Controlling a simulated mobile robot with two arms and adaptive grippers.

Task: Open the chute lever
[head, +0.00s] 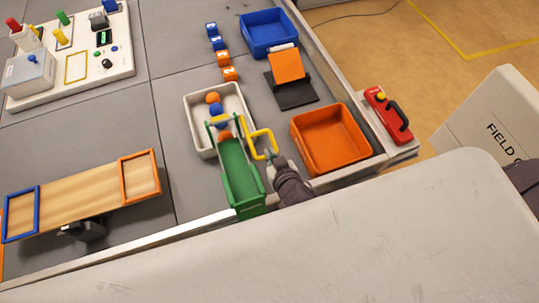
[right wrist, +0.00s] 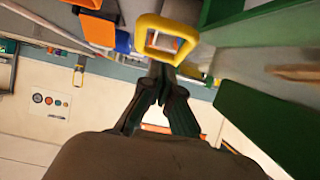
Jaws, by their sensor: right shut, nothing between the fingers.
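The yellow chute lever (head: 263,135) is a bent bar with a loop on the chute's right side. My right gripper (head: 269,155) is beside the loop's near end, shut and empty. In the right wrist view the lever's yellow loop (right wrist: 166,36) is just beyond the shut fingertips (right wrist: 163,72); I cannot tell whether they touch. My left gripper is not in view.
The white tray (head: 189,112) holds orange and blue balls (head: 216,109). An orange bin (head: 298,137) is right of my right gripper. A blue bin (head: 251,36), small blocks and an orange-and-black stand (head: 287,66) are farther back.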

